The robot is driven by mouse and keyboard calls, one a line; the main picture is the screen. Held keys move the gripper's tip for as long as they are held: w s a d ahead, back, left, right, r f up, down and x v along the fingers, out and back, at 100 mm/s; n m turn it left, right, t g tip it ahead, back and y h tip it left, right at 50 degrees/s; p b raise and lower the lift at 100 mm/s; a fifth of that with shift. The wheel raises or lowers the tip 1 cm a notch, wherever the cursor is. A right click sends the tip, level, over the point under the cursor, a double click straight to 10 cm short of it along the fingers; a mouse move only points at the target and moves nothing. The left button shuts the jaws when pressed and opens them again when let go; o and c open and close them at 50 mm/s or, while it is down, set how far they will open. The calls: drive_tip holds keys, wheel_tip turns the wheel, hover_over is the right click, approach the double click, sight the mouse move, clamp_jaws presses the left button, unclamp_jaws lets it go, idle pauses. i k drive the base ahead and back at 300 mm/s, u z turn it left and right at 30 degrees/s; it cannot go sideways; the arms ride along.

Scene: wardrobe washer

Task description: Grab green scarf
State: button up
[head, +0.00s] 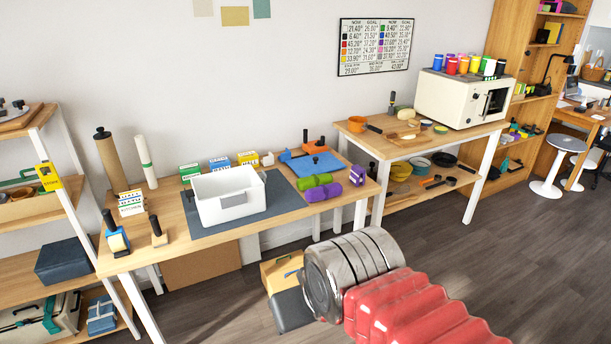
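A green roll (312,182), which looks like rolled cloth, lies on the front right part of the wooden table (215,248). A purple roll (322,193) lies against its front side. I cannot tell for sure that the green roll is a scarf. No gripper fingers show. Part of my arm, red and ribbed with a metal section, reaches in from the lower right, in front of the table and apart from the rolls in the picture.
A white bin (225,196) stands on a dark mat left of the rolls. A blue and orange tool item (312,160) lies behind them. A second table (440,145) with a white oven (462,98) stands right. Shelves (40,215) stand left.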

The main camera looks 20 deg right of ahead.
sight(313, 181)
drive_tip(key=i, duration=1.3)
drive_tip(key=u, duration=3.65)
